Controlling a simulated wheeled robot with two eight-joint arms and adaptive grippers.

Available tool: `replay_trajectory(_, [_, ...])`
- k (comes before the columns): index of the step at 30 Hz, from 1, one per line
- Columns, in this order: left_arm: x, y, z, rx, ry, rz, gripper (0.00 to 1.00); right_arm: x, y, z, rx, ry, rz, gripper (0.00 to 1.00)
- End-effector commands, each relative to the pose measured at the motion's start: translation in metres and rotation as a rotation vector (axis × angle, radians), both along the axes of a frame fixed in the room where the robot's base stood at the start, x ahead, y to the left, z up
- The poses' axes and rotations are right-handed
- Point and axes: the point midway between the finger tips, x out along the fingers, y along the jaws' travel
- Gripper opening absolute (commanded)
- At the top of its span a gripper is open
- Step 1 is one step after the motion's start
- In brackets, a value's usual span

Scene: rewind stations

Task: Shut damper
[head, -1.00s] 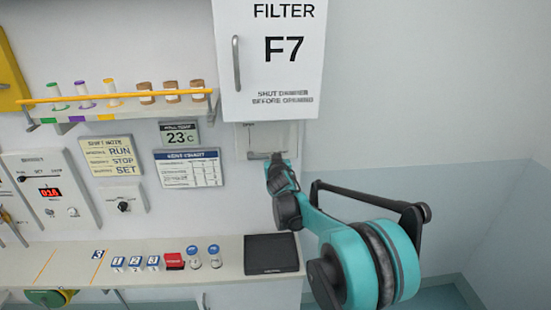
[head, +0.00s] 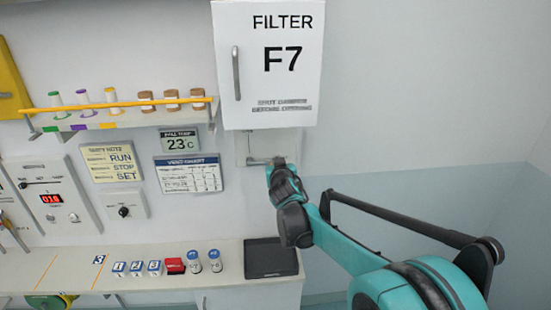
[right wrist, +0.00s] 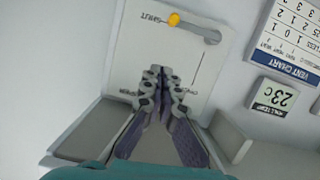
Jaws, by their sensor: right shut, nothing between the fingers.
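The damper is a pale plate (head: 241,148) on the wall under the filter cabinet, also seen upside down in the right wrist view (right wrist: 135,65). Its grey lever (right wrist: 196,29) has an orange knob (right wrist: 174,19) and lies along the plate's lower part, knob end beside the word SHUT. In the head view the lever (head: 258,161) looks level, its knob end hidden behind my right gripper (head: 272,168). My right gripper (right wrist: 158,72) is shut and empty in front of the plate, its tips apart from the knob in the wrist view. My left gripper is not in view.
The filter cabinet F7 (head: 268,90) juts out just above the plate. A rack (head: 130,115) with vials and spools is at the left. A counter (head: 225,267) with a black pad (head: 270,258) runs below. The wall to the right is bare.

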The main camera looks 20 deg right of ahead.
Motion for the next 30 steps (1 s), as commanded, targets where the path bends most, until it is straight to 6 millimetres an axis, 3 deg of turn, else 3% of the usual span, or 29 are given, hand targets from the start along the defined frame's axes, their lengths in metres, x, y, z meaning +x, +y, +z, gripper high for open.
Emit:
replay_trajectory(6, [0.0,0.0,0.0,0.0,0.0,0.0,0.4,-0.017,0.005,0.005,0.001,0.0,0.001,0.0])
replay_trajectory(23, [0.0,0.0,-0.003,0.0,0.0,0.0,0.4,-0.021,0.006,0.002,0.002,0.005,-0.001,0.0])
replay_trajectory(26, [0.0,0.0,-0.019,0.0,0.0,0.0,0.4,-0.039,0.01,-0.016,0.011,0.038,-0.007,0.0])
replay_trajectory(30, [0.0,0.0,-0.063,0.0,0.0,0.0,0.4,-0.098,0.024,-0.073,0.041,0.149,-0.011,0.0])
